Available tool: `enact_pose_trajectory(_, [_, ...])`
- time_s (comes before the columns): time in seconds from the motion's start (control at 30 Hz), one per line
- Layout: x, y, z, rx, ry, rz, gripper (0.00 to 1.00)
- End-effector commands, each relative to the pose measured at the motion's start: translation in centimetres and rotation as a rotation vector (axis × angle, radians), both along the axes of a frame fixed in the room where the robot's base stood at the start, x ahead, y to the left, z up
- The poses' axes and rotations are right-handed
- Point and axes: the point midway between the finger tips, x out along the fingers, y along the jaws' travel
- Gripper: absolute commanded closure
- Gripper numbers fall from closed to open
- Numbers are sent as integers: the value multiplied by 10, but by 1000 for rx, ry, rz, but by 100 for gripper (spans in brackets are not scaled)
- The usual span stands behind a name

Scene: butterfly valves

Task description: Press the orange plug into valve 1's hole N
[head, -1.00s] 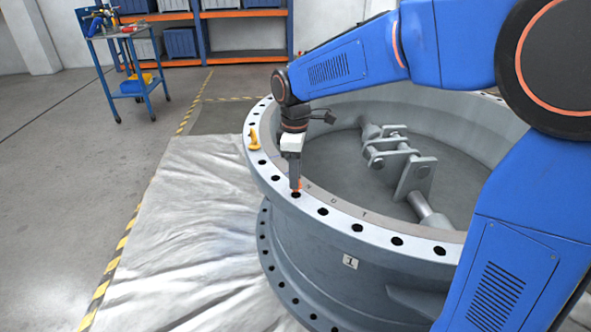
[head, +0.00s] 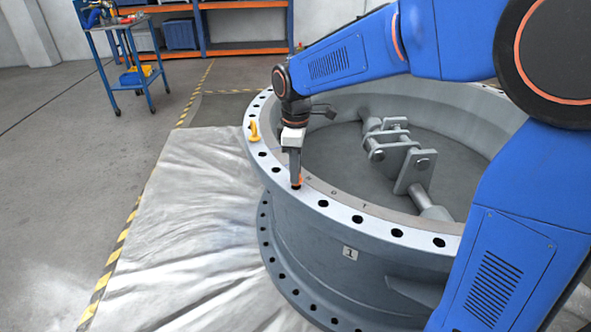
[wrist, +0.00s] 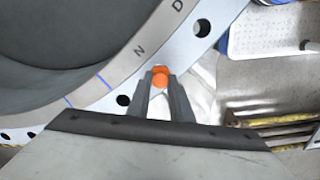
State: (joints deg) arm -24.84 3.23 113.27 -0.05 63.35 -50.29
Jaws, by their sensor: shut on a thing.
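My gripper (head: 296,178) points down at the top rim of valve 1 (head: 345,215), a large grey ring with a "1" label. It is shut on the orange plug (wrist: 160,77), which also shows as a small orange spot in the head view (head: 300,180). In the wrist view the plug is between the fingertips beside the letter N (wrist: 140,50), in line with the rim holes on both sides. A dark hole edge shows just under the plug in the head view; I cannot tell whether the plug has entered it.
Neighbouring rim holes (head: 323,203) are open and dark. Grey hinge brackets (head: 400,155) sit inside the ring. A blue trolley (head: 125,55) stands at the back left. The floor at left is clear.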

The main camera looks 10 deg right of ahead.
Motion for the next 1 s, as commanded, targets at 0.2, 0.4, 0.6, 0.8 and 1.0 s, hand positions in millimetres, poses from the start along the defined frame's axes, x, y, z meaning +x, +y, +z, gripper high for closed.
enact_pose_trajectory(0.2, [0,0,0,0,0,0,100])
enact_pose_trajectory(0.4, [0,0,0,0,0,0,100])
enact_pose_trajectory(0.6, [0,0,0,0,0,0,100])
enact_pose_trajectory(0.8, [0,0,-3,0,0,0,100])
enact_pose_trajectory(1.0, [0,0,-7,0,0,0,100])
